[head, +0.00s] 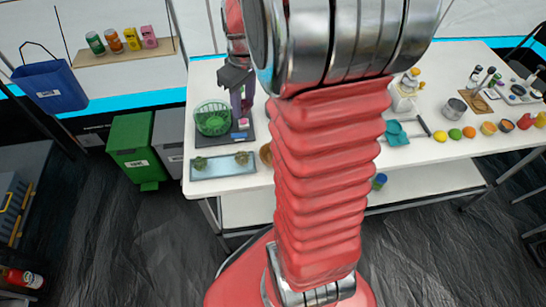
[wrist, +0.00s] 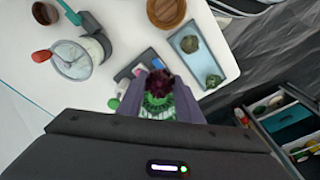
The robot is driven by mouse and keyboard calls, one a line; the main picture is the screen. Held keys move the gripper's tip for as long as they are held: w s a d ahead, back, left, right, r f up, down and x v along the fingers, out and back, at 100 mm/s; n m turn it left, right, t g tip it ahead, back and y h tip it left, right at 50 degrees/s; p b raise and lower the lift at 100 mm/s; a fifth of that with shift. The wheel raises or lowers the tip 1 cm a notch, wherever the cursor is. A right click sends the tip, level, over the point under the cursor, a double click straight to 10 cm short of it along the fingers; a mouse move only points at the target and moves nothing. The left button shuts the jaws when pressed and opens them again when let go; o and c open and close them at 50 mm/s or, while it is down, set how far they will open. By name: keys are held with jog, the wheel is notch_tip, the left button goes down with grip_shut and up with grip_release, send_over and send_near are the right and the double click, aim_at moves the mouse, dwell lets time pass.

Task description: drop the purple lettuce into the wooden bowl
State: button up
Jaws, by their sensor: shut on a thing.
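My gripper (wrist: 157,92) is shut on the purple lettuce (wrist: 160,83), a dark purple leafy head between the fingertips in the wrist view. The green colander (wrist: 157,104) shows just behind the lettuce there. In the head view my gripper (head: 241,98) hangs at the right of the green colander (head: 212,120); the lettuce is not clear there. The round wooden bowl (wrist: 166,11) is at the top of the wrist view, apart from the gripper. In the head view only the left edge of the bowl (head: 265,154) shows; my arm hides the rest.
A pale blue tray (head: 205,174) with two green heads lies at the table's front left; it is beside the bowl in the wrist view. A dark board (head: 238,139) with small coloured things is by the colander. A clear pot (wrist: 84,57) stands at left in the wrist view.

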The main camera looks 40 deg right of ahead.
jog(key=s+d+f, duration=0.1)
jog(key=s+d, duration=0.2)
jog(key=s, duration=0.7)
jog(key=shift+d+n, duration=0.35)
jog(key=shift+n, duration=0.05)
jog(key=shift+f, duration=0.25)
jog(key=shift+f, duration=2.85)
jog(key=o, duration=0.9)
jog(key=shift+c, duration=0.2)
jog(key=shift+r, duration=0.1)
notch_tip(320, 180, up, 14)
jog(key=s, duration=0.1)
jog(key=shift+s+d+f, duration=0.15)
jog(key=shift+f, duration=0.1)
